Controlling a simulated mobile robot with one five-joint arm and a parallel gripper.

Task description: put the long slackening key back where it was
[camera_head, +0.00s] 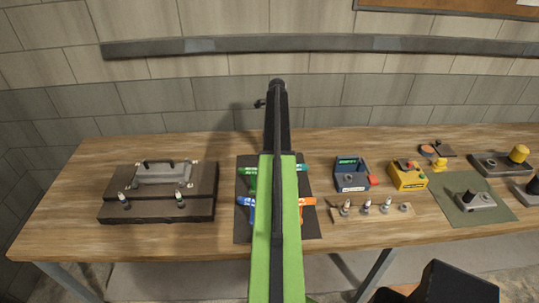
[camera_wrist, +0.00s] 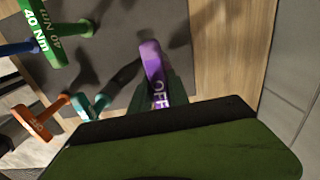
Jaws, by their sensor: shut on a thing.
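A purple key (camera_wrist: 152,62) with "OFF" printed on it shows in the wrist view. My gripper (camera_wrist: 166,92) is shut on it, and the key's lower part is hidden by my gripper. The key extends over the dark mat (camera_wrist: 112,28), near the mat's right edge; I cannot tell whether it touches the mat. In the head view my arm covers the middle of the mat (camera_head: 242,225), and the purple key and my gripper cannot be made out there.
Green "40 Nm" (camera_wrist: 62,35), orange (camera_wrist: 38,122) and teal (camera_wrist: 88,107) keys are near the held key. A blue key (camera_head: 243,201) lies on the mat's left. A dark block (camera_head: 160,205) is left; blue (camera_head: 351,178) and yellow (camera_head: 408,178) boxes are right.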

